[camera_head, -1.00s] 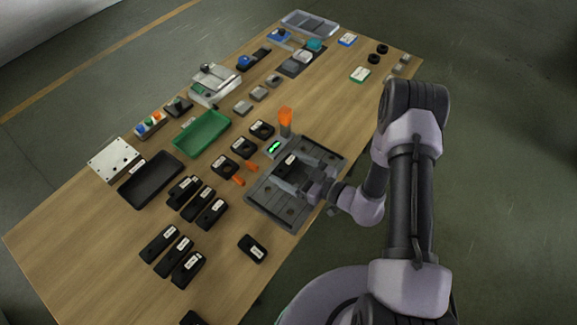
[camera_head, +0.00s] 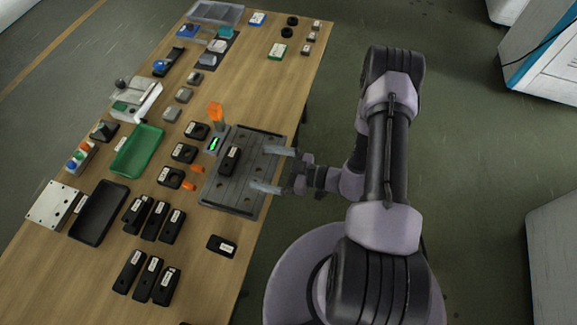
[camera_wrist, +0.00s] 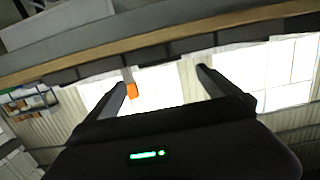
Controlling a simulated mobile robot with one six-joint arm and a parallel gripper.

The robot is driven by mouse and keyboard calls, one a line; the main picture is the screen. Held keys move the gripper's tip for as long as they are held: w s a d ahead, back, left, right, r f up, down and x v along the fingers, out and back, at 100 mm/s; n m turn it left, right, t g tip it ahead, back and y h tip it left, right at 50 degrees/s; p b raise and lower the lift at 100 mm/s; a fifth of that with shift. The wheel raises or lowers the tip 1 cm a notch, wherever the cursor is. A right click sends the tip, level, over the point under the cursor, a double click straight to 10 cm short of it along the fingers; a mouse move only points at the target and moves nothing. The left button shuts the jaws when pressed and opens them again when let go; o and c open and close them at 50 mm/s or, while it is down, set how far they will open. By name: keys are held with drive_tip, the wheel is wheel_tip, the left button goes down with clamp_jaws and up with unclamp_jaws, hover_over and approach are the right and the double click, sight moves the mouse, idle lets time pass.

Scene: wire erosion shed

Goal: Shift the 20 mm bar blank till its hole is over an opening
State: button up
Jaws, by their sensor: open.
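A black bar blank (camera_head: 229,160) with a white label lies on the grey slotted plate (camera_head: 213,195) in the head view; the label is too small to read. The bar lies over the plate's left half. Dark round openings show in the plate; whether the bar's hole is over one cannot be told. My gripper (camera_head: 258,167) is open and empty, its two fingers apart and reaching over the plate's right side, right of the bar and clear of it. In the wrist view the open fingers (camera_wrist: 163,79) show nothing between them but bright background and an orange piece (camera_wrist: 132,91).
A small box with a green light (camera_head: 213,145) and an orange upright piece (camera_head: 216,112) stand at the plate's back left. A single black block (camera_head: 221,245) lies in front. A green tray (camera_head: 137,150) sits further left.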

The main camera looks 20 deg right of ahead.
drive_tip(key=p+v, duration=0.1)
drive_tip(key=v, duration=0.6)
